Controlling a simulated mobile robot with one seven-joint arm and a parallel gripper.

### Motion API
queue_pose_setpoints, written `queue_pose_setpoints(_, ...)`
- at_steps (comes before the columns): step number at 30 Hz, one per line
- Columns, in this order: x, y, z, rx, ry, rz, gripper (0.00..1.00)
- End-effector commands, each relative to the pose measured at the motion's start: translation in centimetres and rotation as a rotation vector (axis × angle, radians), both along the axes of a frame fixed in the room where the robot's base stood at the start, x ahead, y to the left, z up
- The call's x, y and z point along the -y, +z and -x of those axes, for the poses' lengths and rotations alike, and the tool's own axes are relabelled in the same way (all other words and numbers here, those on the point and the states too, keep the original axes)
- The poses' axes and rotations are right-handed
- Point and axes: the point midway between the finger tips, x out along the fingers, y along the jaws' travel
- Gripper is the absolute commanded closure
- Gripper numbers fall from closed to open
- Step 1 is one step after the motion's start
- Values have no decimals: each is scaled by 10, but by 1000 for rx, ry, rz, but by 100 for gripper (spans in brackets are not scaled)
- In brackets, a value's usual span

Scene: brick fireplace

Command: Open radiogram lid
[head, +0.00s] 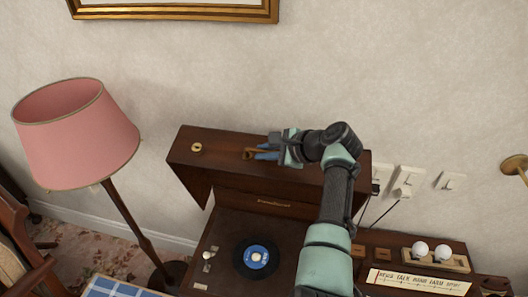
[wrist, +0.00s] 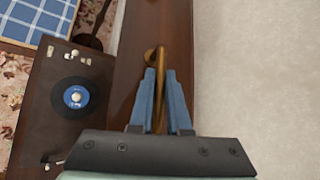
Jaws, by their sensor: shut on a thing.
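The radiogram lid (head: 225,149) is dark wood and stands raised at the back of the radiogram, close to the wall. Its brass handle (wrist: 155,57) shows between my fingers in the wrist view. My gripper (head: 258,153) is shut on this handle, with its blue fingers on either side of it. Below the lid, the open radiogram (head: 225,232) shows a turntable deck with a black record (head: 240,263) with a blue label. My arm hides part of the lid's right side and part of the deck.
A pink floor lamp (head: 75,135) stands at the left, beside the radiogram. A control panel with white knobs (head: 421,248) and a dial strip is at the right. Wall switches (head: 408,181) are behind it. A gold picture frame (head: 175,13) hangs above. A blue checked cloth (head: 115,289) is at front left.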

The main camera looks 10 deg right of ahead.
Motion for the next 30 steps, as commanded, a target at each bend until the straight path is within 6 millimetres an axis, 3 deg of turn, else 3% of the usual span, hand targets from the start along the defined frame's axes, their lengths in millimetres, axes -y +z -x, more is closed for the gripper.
queue_pose_setpoints(4, 1, 3, -2, 7, -4, 2, 100)
queue_pose_setpoints(5, 1, 3, -2, 7, -4, 2, 82)
queue_pose_setpoints(9, 1, 2, -1, 5, -3, 2, 56)
queue_pose_setpoints(22, 4, 3, 3, 3, -1, 1, 56)
queue_pose_setpoints(30, 24, 22, 24, 5, -3, 2, 56)
